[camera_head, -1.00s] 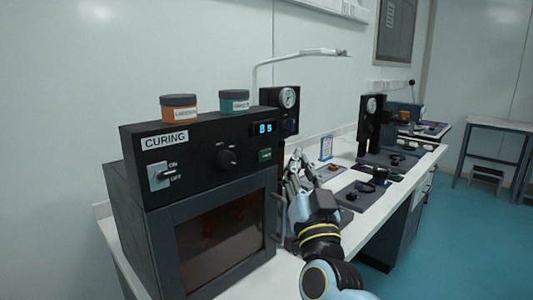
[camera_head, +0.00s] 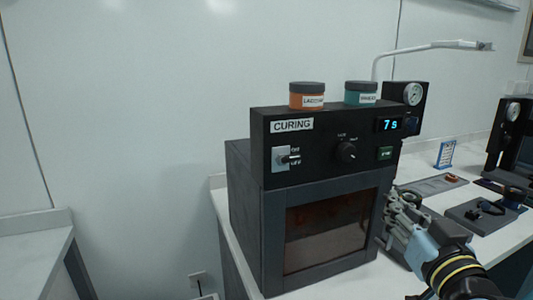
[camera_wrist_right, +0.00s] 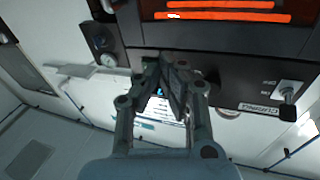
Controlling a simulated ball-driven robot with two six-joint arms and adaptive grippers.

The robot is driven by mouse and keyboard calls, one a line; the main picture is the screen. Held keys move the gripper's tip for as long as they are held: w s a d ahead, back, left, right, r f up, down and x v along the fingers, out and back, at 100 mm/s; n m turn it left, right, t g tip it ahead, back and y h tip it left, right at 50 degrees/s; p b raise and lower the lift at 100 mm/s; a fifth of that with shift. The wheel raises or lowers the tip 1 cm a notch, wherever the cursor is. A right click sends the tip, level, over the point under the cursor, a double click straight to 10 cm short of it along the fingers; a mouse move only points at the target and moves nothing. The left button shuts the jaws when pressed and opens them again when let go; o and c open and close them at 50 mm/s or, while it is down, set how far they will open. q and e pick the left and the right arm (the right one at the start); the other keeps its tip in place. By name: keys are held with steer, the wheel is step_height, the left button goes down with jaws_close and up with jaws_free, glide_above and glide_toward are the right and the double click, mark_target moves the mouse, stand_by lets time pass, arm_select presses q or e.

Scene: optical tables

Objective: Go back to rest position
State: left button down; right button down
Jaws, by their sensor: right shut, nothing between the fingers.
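My right gripper (camera_head: 398,215) is just right of the curing oven (camera_head: 245,210), by its door handle side, in the head view. It is shut and empty. In the right wrist view the closed fingers (camera_wrist_right: 165,85) point toward the oven's front, which appears upside down with its toggle switch (camera_wrist_right: 287,95) and orange glowing bars (camera_wrist_right: 220,10). I cannot tell whether the gripper touches the oven. The oven display (camera_head: 388,125) is lit blue. My left gripper is not in view.
An orange jar (camera_head: 307,97) and a teal jar (camera_head: 361,94) stand on the oven. A gauge unit (camera_head: 412,94) is behind it. Dark mats with small parts (camera_head: 487,214) lie on the white bench to the right. Another white bench (camera_head: 30,240) stands at left.

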steer(key=s+f+n+g+y, duration=0.1)
steer(key=s+f+n+g, duration=0.1)
steer(key=s+f+g, duration=0.8)
steer(key=s+d+f+g+h, duration=0.1)
steer(key=s+d+g, duration=0.1)
steer(key=s, duration=0.6)
steer(key=s+d+f+g+h, duration=0.1)
steer(key=s+g, duration=0.1)
steer(key=s, duration=0.7)
steer(key=s+d+f+g+b, duration=0.1)
steer(key=f+b, duration=0.1)
steer(key=f, duration=0.9)
steer(key=s+d+f+m+g+b, duration=0.1)
steer(key=f+b, duration=0.1)
steer(key=f, duration=1)
steer(key=s+d+f+b, duration=0.1)
steer(key=s+f+b, duration=0.1)
steer(key=f, duration=0.9)
steer(key=s+d+f+g+b, duration=0.1)
steer(key=s+f+b, duration=0.3)
steer(key=s+f, duration=1.3)
steer(key=shift+f+g+b, duration=0.3)
steer(key=shift+f+b, duration=0.1)
steer(key=shift+f, duration=0.55)
